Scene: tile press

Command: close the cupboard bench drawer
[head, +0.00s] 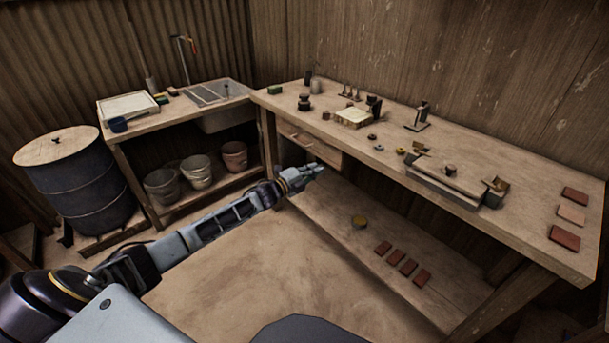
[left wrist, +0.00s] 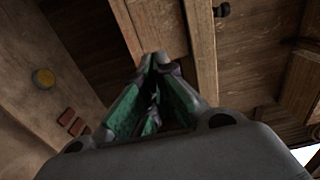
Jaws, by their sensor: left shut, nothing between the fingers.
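The bench drawer (head: 312,141) is under the left end of the long workbench (head: 535,195); its wooden front has a small handle. Its front appears near the bench edge; I cannot tell exactly how far it stands out. My left gripper (head: 318,169) is shut and empty, just below and in front of the drawer front in the head view. In the left wrist view the shut fingers (left wrist: 160,60) point at a light wooden board (left wrist: 158,22) under the bench; whether they touch it is unclear. My right gripper is not in view.
Brick-red tiles (head: 408,267) and a yellow-topped tin (head: 359,221) lie on the lower shelf (head: 325,205). The benchtop holds small tools and a press (head: 445,177). Pots (head: 196,170) stand under the side bench (head: 150,127), near a blue drum (head: 75,185). Floor in front is clear.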

